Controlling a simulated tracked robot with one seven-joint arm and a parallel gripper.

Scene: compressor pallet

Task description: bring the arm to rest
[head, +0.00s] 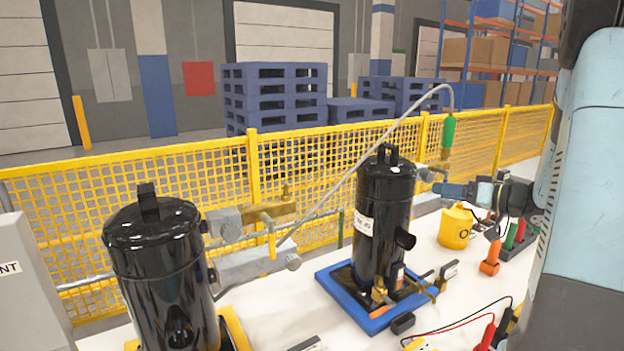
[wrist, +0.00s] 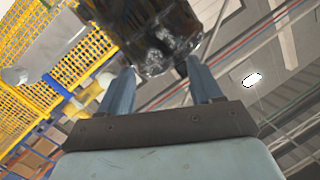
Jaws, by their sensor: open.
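My gripper (head: 441,189) reaches in from the right in the head view, level with the upper right side of the middle black compressor (head: 383,210). In the wrist view its two blue-grey fingers (wrist: 160,68) stand apart with nothing held between them. A dark glossy body (wrist: 150,28), apparently a compressor, shows just beyond the fingertips. I cannot tell how small the gap is. The middle compressor stands upright on a blue tray (head: 335,282). A second black compressor (head: 160,270) stands at the front left.
A yellow container (head: 455,228) and several coloured tools (head: 489,260) stand on the white surface near my arm. A hose with a green fitting (head: 448,132) arches above. Grey valves with brass parts (head: 255,225) sit between the compressors. A yellow mesh fence (head: 310,165) runs behind.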

